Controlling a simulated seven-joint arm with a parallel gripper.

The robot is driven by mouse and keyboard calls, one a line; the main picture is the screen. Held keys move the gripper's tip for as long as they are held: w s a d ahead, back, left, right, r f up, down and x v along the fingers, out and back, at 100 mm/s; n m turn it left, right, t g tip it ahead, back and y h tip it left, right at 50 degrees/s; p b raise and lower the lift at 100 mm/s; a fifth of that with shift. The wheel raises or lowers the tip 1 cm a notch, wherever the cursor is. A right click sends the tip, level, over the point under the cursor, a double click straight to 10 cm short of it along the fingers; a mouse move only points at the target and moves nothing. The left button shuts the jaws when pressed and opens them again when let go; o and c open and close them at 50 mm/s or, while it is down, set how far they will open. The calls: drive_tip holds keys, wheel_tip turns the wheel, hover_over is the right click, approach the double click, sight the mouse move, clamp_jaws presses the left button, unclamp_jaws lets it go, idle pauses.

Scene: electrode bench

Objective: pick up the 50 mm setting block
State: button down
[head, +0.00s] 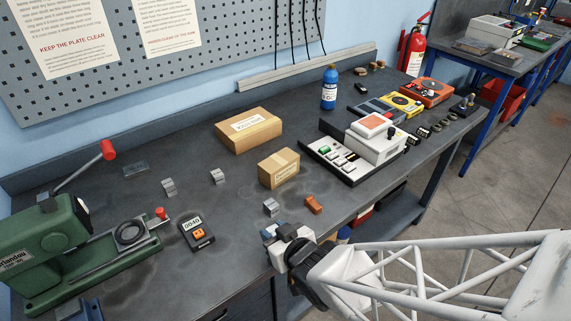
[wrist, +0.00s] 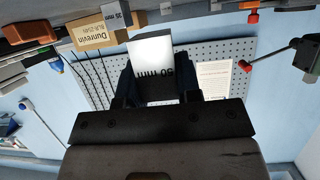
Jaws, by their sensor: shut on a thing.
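The 50 mm setting block (wrist: 152,56) is a pale block whose "50 mm" marking reads upside down in the wrist view. My gripper (wrist: 157,84) is shut on it, with one dark finger on each side. In the head view my gripper (head: 279,236) is at the front edge of the bench; the held block is hard to tell from the fingers there. A 35 mm block (wrist: 116,19) stands apart from the gripper in the wrist view. In the head view, grey blocks stand on the bench: one near my gripper (head: 271,207), two farther left (head: 169,187) (head: 217,176).
An orange-brown piece (head: 314,204) and a small carton (head: 279,169) are close to my gripper. A larger carton (head: 248,130) lies behind. A green press (head: 55,240) and a digital gauge (head: 197,234) are left; a white instrument (head: 376,140) is right. The middle-left bench surface has free room.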

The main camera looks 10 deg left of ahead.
drive_tip(key=s+d+r, duration=0.1)
drive_tip(key=s+d, duration=0.6)
drive_tip(key=s, duration=0.3)
drive_tip(key=shift+s+r, duration=0.15)
drive_tip(key=shift+s, duration=0.05)
idle(0.6)
drive_tip(key=shift+s+d, duration=0.2)
idle(0.4)
